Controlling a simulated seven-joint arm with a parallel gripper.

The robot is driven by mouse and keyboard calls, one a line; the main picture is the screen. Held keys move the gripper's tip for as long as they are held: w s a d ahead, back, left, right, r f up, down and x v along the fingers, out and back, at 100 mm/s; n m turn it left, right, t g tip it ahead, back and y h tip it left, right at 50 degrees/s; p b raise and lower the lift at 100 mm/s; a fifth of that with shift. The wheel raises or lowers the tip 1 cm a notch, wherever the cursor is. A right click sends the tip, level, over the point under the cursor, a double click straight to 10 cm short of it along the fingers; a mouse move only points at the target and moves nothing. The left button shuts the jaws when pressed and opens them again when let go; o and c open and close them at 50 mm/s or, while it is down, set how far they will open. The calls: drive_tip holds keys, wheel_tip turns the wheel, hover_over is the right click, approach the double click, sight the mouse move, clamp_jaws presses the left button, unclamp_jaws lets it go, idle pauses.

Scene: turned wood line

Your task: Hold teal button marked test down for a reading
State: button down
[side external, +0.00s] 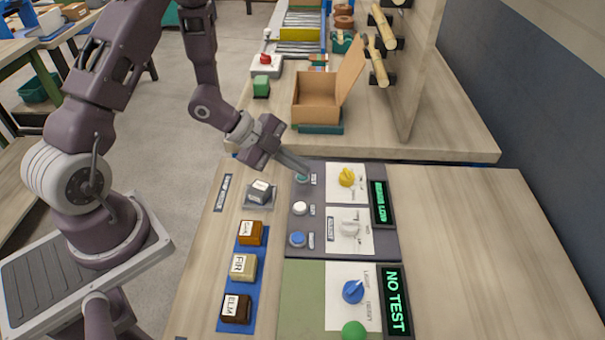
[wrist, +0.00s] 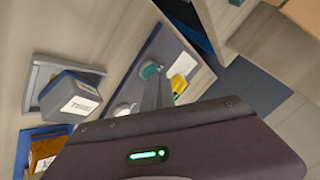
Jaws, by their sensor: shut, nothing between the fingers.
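The teal button (side external: 302,179) is at the top left of a dark grey panel (side external: 292,222), beside a small label. My gripper (side external: 306,171) is shut and empty, angled down with its fingertips right at the button. In the wrist view the teal button (wrist: 150,70) shows just beyond the tips of the closed fingers (wrist: 156,82). I cannot tell whether the tips touch it or whether it is pressed in. The upper display (side external: 381,204) shows green text that I cannot read surely. The lower display (side external: 395,301) reads NO TEST.
Below the teal button are a white button (side external: 299,208) and a blue button (side external: 297,239). A yellow knob (side external: 346,177) is to its right. A grey block (side external: 260,191) sits on a grey holder to the left, above several labelled wood blocks. The table's right side is clear.

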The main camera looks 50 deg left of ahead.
sight(298, 176)
drive_tip(key=shift+r, duration=0.1)
idle(0.3)
drive_tip(key=shift+r, duration=0.65)
drive_tip(key=shift+r, duration=2.55)
